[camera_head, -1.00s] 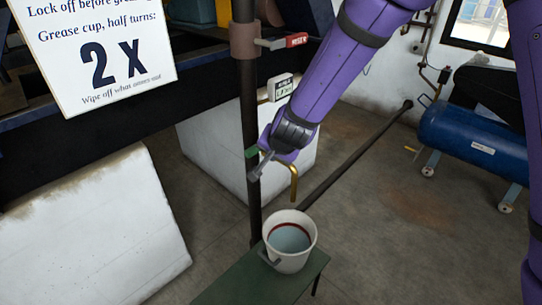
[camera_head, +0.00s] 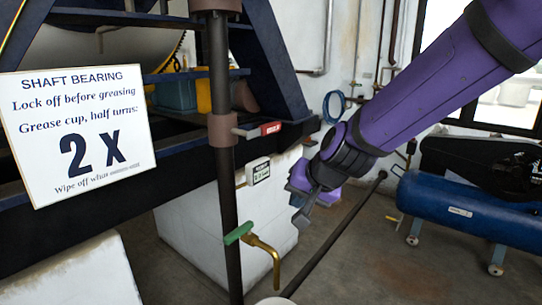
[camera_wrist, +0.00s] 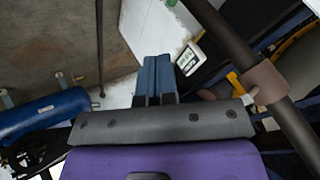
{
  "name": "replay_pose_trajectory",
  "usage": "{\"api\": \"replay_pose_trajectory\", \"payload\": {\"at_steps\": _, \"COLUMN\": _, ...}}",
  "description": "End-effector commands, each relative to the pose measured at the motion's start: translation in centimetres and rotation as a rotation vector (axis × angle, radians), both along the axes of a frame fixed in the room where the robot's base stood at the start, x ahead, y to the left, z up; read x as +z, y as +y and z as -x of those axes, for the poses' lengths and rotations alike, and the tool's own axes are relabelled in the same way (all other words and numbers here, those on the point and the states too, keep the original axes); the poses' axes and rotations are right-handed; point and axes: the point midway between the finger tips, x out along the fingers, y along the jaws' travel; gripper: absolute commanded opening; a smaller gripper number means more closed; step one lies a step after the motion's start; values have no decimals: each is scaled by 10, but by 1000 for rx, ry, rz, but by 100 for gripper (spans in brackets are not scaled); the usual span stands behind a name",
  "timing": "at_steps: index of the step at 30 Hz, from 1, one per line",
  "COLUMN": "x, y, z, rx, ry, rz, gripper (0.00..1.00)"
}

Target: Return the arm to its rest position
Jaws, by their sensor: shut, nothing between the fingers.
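My arm is purple with dark grey joints and reaches in from the upper right in the head view. My gripper (camera_head: 302,214) hangs at the arm's end, to the right of the dark vertical pipe and apart from it. It is shut and empty. In the wrist view my gripper's fingers (camera_wrist: 154,75) lie close together, pointing toward the white block. A brass tap (camera_head: 265,252) with a green handle (camera_head: 238,233) is on the vertical pipe, below and left of my gripper.
A blue tank (camera_head: 462,212) stands at right. A sign (camera_head: 78,135) is at left. A bucket rim (camera_head: 275,300) shows at the bottom edge.

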Motion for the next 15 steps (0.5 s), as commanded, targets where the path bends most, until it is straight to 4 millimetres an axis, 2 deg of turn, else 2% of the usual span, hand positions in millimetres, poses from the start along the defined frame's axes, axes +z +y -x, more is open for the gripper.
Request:
{"api": "replay_pose_trajectory", "payload": {"at_steps": 1, "x": 15, "y": -16, "z": 6, "rx": 10, "ry": -9, "rz": 2, "gripper": 0}}
{"api": "replay_pose_trajectory", "payload": {"at_steps": 6, "x": 49, "y": -65, "z": 33, "rx": 58, "ry": -21, "rz": 44, "gripper": 0}}
{"api": "replay_pose_trajectory", "payload": {"at_steps": 15, "x": 88, "y": -148, "z": 99, "rx": 102, "ry": -31, "rz": 178, "gripper": 0}}
